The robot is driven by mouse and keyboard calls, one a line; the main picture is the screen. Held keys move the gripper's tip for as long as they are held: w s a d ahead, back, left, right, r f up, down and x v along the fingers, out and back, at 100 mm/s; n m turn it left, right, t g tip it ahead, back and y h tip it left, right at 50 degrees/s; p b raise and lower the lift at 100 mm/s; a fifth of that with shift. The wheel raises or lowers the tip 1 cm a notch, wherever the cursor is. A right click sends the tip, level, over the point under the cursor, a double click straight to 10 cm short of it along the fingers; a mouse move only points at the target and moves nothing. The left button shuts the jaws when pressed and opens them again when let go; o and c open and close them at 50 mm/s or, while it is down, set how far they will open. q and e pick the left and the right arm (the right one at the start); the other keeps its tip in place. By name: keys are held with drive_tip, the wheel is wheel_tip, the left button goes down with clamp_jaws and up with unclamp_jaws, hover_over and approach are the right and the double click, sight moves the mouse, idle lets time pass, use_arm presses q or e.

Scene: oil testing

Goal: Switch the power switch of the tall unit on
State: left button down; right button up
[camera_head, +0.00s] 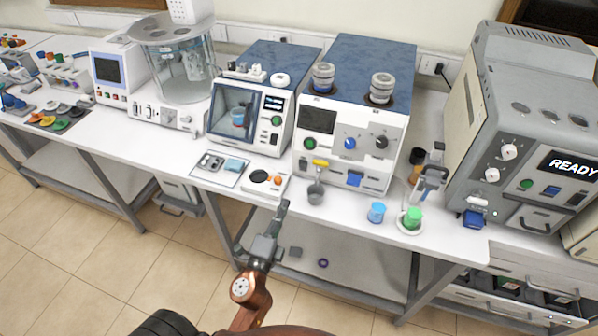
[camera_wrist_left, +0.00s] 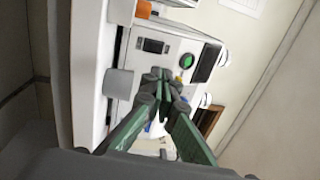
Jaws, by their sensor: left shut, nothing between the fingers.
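The tall unit appears to be the white box (camera_head: 349,120) with a blue top, just right of centre on the bench. Its front has a dark screen (camera_head: 318,120), a green button (camera_head: 311,142), and a small black switch (camera_head: 303,162) below that. In the left wrist view, the black switch (camera_wrist_left: 156,46) and green button (camera_wrist_left: 187,61) show turned sideways; I cannot tell the switch's position. My left gripper (camera_head: 283,206) is shut and empty, in front of the bench edge, below and left of the unit and apart from it. Its fingers (camera_wrist_left: 160,80) point towards the front. My right gripper is out of view.
A grey cup (camera_head: 315,194) stands at the bench edge near my left gripper; a yellow handle (camera_head: 320,163) sits above it. A blue cup (camera_head: 376,212) and green-topped item (camera_head: 412,217) are to the right. A windowed unit (camera_head: 236,116) and large grey READY unit (camera_head: 534,110) flank it.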

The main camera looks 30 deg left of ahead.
sight(302, 164)
use_arm(q)
drive_tip(key=p+x, duration=0.2)
drive_tip(key=x, duration=1.2)
drive_tip(key=shift+a+f+p, duration=0.1)
drive_tip(key=shift+p, duration=0.25)
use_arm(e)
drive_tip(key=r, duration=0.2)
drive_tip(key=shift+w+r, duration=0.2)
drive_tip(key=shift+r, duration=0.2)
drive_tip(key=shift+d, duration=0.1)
